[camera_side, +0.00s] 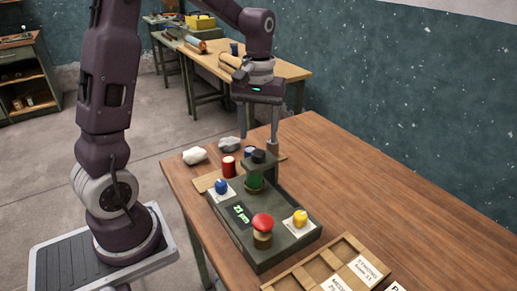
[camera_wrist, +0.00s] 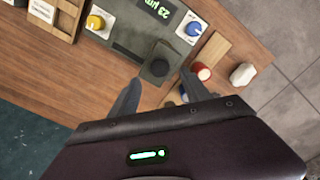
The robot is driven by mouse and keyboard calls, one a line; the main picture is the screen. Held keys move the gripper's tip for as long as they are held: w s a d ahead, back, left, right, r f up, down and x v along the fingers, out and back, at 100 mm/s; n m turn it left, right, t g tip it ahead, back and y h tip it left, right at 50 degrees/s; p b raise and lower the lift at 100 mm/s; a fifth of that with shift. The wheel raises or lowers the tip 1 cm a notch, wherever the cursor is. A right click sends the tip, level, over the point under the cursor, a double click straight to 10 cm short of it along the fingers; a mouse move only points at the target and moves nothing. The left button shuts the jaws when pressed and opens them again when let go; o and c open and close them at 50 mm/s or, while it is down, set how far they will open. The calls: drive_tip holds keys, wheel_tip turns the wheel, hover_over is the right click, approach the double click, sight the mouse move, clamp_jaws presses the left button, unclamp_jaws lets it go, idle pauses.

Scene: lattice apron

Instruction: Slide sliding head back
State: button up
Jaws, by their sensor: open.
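The dark grey device (camera_side: 284,251) sits on the wooden table. Its sliding head (camera_side: 271,163) stands at the back end, dark grey with a black knob (camera_side: 258,156) on top and a green cylinder (camera_side: 254,181) beneath its front. In the wrist view the head (camera_wrist: 153,78) and its black knob (camera_wrist: 160,67) lie just beyond my fingertips. My gripper (camera_side: 258,141) is open and empty, pointing down above the back of the head. Its fingers (camera_wrist: 162,78) are spread to either side of the head in the wrist view; whether either touches it cannot be told.
The device carries a blue knob (camera_side: 221,186), a yellow knob (camera_side: 300,217), a red button (camera_side: 262,222) and a lit display (camera_side: 241,213). A red cylinder (camera_side: 229,167) and stones (camera_side: 194,155) stand near the back left. A wooden tray (camera_side: 299,275) lies in front. The table's right side is clear.

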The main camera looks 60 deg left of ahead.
sight(259, 152)
wheel_tip(259, 152, down, 6)
drive_tip(key=shift+r, duration=0.2)
clamp_jaws()
drive_tip(key=shift+d, duration=0.1)
idle(1.3)
